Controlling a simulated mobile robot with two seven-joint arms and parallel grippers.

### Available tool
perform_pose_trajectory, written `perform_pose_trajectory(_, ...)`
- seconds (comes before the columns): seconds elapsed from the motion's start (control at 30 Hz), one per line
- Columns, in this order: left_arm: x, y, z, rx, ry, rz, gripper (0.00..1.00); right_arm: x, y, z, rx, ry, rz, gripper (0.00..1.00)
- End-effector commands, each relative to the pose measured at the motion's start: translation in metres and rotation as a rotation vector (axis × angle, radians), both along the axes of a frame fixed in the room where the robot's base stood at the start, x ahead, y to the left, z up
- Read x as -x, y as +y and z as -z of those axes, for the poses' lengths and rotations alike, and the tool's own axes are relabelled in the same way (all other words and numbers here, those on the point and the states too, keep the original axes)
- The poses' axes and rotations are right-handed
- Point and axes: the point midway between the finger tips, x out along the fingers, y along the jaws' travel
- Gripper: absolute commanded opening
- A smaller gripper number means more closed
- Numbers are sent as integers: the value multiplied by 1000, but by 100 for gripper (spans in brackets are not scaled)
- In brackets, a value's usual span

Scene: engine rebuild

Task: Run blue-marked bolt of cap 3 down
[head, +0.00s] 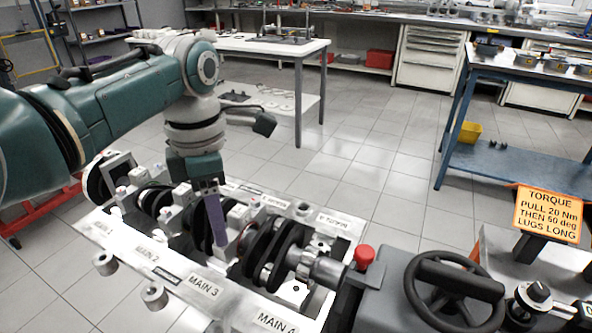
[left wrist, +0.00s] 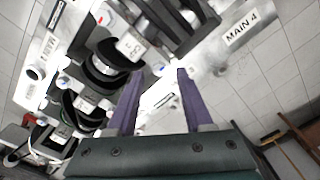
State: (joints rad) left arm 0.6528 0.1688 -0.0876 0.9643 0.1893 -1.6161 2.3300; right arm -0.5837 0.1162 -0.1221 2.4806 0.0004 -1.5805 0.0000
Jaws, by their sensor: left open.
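My left gripper (head: 220,243) reaches down over the engine block beside the MAIN 3 label (head: 204,287). Its two purple fingers (left wrist: 158,85) stand apart in the left wrist view with nothing held between them. A pale labelled cap (left wrist: 131,46) lies beside the left fingertip there; its print is too blurred to read surely. In the head view a pale cap (head: 240,214) stands just right of the fingers, seemingly the one at main 3. I cannot make out its blue-marked bolt; the fingers and cap partly hide that area. My right gripper is not seen.
The crankshaft (head: 275,248) lies along the pale engine block (head: 150,275). A red knob (head: 364,256) and a black handwheel (head: 452,290) stand at the right end. An orange torque sign (head: 549,215) stands farther right. Open floor lies behind the block.

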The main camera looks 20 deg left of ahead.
Motion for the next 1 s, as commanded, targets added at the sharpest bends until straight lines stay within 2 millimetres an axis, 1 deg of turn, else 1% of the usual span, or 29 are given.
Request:
perform_pose_trajectory(0.03, 0, 0, 9, 0, 1, 0, 51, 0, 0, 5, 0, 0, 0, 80)
perform_pose_trajectory(0.13, 0, 0, 16, 0, 0, 0, 51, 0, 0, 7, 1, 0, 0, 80)
perform_pose_trajectory(0.43, 0, 0, 18, 0, -3, 1, 51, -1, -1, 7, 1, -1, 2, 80)
perform_pose_trajectory(0.47, 0, 0, 18, 0, -3, 1, 50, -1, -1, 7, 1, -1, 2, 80)
perform_pose_trajectory(0.9, 0, 0, 18, 0, -1, 2, 1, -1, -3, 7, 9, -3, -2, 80)
perform_pose_trajectory(1.0, 0, 0, 18, 0, -1, 2, 0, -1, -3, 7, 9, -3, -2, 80)
